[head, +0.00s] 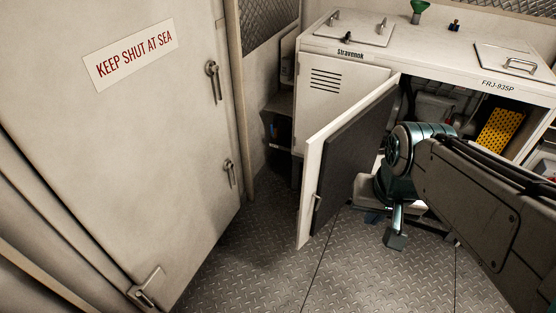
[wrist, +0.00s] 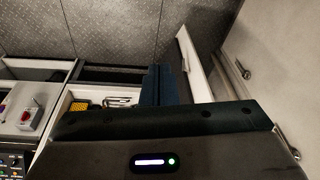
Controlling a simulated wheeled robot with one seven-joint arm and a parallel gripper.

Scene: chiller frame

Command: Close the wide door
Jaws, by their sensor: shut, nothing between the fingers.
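The wide door (head: 312,188) is a white cabinet door with a dark inner panel (head: 352,158). It stands well open, swung out toward me over the floor, with its inner face to the right. A small latch shows near its free edge. In the wrist view the door (wrist: 198,72) shows as a slanted pale strip right of my fingers. My gripper (head: 395,239) hangs low on the inner side of the door, right of it and apart from it in the picture. In the wrist view my gripper (wrist: 163,84) shows its dark fingers together and empty.
The cabinet (head: 342,89) stands behind, its opening showing a yellow perforated block (head: 500,132) and other stored items. A tall white door (head: 130,130) marked "KEEP SHUT AT SEA" is at left. Bare metal floor (head: 265,255) lies between it and the open door.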

